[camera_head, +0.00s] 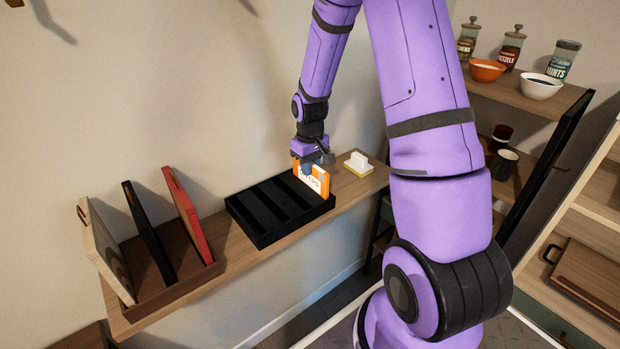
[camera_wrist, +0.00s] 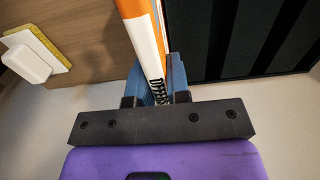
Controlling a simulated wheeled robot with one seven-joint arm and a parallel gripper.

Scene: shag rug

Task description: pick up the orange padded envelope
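The orange padded envelope (camera_head: 316,183), orange with a white panel and dark print, stands upright at the right end of a black slotted tray (camera_head: 262,240). Its lower edge is hidden by the tray wall, so I cannot tell whether it touches the tray floor. My gripper (camera_head: 311,168) is at its top edge, pointing down. In the wrist view the envelope (camera_wrist: 146,38) runs between the two blue fingers of my gripper (camera_wrist: 158,82), which press on it from both sides. The tray's black ridges (camera_wrist: 240,35) lie to the right there.
A white block on a yellow-edged base (camera_head: 358,162) sits right of the tray on the wooden shelf (camera_head: 180,294). A wooden rack (camera_head: 180,284) with upright boards stands at left. The wall is close behind. Jars and bowls (camera_head: 487,70) fill shelves at right.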

